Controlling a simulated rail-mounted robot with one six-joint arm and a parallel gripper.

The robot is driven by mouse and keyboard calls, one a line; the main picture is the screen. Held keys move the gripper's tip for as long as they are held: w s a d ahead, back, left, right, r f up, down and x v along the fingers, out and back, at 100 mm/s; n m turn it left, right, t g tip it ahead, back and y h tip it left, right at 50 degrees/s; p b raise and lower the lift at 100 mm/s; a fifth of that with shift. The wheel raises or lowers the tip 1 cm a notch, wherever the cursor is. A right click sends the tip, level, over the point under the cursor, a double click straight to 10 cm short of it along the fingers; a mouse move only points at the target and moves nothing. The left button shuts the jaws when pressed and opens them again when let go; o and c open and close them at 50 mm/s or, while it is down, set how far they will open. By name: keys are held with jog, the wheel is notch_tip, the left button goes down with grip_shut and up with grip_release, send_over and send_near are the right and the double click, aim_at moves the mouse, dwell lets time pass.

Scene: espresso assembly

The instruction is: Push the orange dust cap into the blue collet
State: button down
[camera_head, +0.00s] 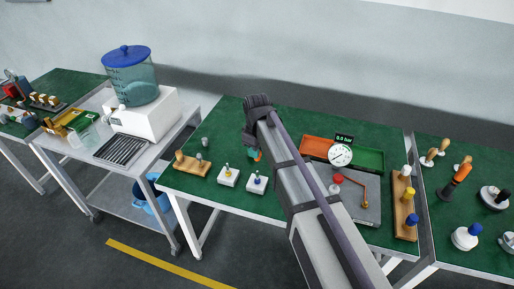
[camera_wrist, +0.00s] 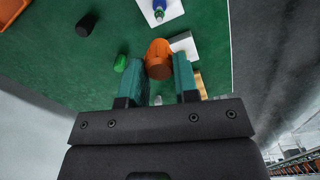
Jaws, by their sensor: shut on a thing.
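My gripper (camera_head: 253,154) is shut on the orange dust cap (camera_wrist: 159,57), which sits between the teal fingertips in the wrist view. The blue collet (camera_head: 257,180) stands upright on a small white block near the table's front edge, in front of my gripper. It also shows in the wrist view (camera_wrist: 159,11) at the top, beyond the cap and apart from it. My arm hides part of the table in the head view.
A second white block (camera_head: 228,177) stands left of the blue collet's block. A wooden stand (camera_head: 191,167) is further left. A green cap (camera_wrist: 120,63) and a black cap (camera_wrist: 86,25) lie near my gripper. A gauge (camera_head: 340,155) and orange tray (camera_head: 316,147) are to the right.

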aim_at(257, 161)
jog(key=shift+f+b, duration=2.5)
jog(key=shift+f, duration=0.2)
jog(key=c, duration=1.4)
grip_release()
jog(key=shift+r, duration=0.1)
grip_shut()
jog(key=shift+f, duration=0.35)
jog(key=shift+f+b, duration=1.2)
jog(key=shift+b, duration=0.25)
jog(key=o, duration=0.6)
grip_release()
